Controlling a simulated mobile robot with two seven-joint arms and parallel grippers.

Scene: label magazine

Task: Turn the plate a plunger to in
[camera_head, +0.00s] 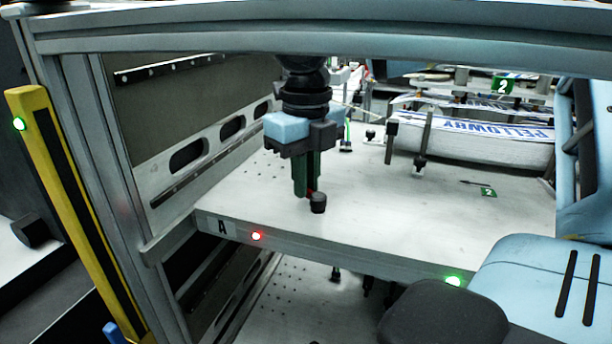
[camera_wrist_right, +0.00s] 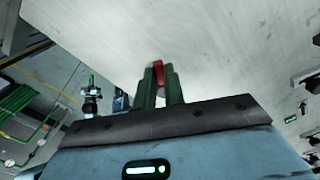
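Plate A (camera_head: 410,225) is a pale metal shelf with an "A" label and a lit red lamp (camera_head: 256,236) on its front edge. The fingers hide part of the plunger. My left gripper is not in view.
A slotted side rail (camera_head: 205,150) runs along the left. A lower shelf (camera_head: 310,305) lies beneath, and a green lamp (camera_head: 453,281) is lit at the front right.

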